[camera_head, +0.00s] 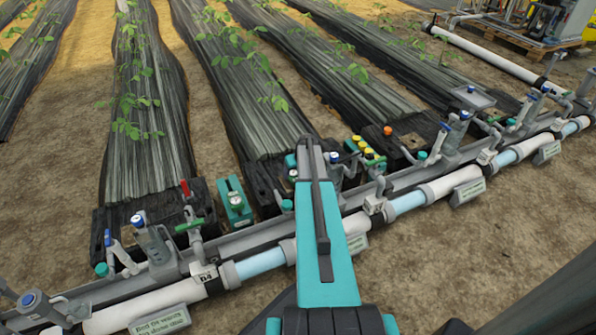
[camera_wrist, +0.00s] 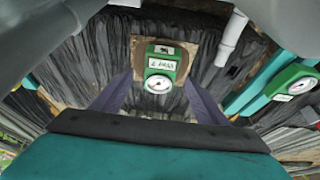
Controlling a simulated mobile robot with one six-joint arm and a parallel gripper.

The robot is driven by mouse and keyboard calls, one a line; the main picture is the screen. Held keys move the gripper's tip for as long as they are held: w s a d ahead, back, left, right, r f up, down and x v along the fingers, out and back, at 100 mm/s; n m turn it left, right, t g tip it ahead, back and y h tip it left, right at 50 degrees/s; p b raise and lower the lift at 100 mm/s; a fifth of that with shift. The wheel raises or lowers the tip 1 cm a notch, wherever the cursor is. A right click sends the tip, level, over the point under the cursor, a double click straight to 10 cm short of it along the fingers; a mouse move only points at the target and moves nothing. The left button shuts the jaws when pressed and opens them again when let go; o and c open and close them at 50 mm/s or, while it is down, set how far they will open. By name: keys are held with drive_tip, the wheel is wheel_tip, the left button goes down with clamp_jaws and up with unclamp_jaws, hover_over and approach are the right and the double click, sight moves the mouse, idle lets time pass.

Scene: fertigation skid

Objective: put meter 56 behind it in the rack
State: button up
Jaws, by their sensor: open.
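In the wrist view a green meter (camera_wrist: 162,66) with a round white dial and a small label sits on a brown patch against black ribbed material; I cannot read its number surely. My gripper (camera_wrist: 158,98) is open, its two fingers spread either side of this meter's lower part, with no visible hold on it. A second green meter (camera_wrist: 292,84) sits at the right on a teal holder (camera_wrist: 252,88). In the head view a teal holder (camera_head: 228,190) with a gauge stands left of my arm, and another teal piece (camera_head: 291,160) is partly hidden behind the arm. The fingertips are hidden there.
A grey rail and white pipe (camera_head: 452,184) with clear sections cross the head view, carrying several valves. Yellow-capped parts (camera_head: 368,153) stand just right of my arm. A grey pipe (camera_wrist: 231,35) rises beside the meter in the wrist view. Bare soil (camera_head: 480,270) lies in front.

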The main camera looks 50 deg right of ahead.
sight(295, 175)
drive_tip(key=shift+b+x, duration=0.5)
drive_tip(key=shift+x, duration=1.25)
drive_tip(key=c, duration=1.2)
wheel_tip(295, 175, up, 11)
drive_tip(key=p, duration=0.6)
drive_tip(key=shift+p, duration=0.4)
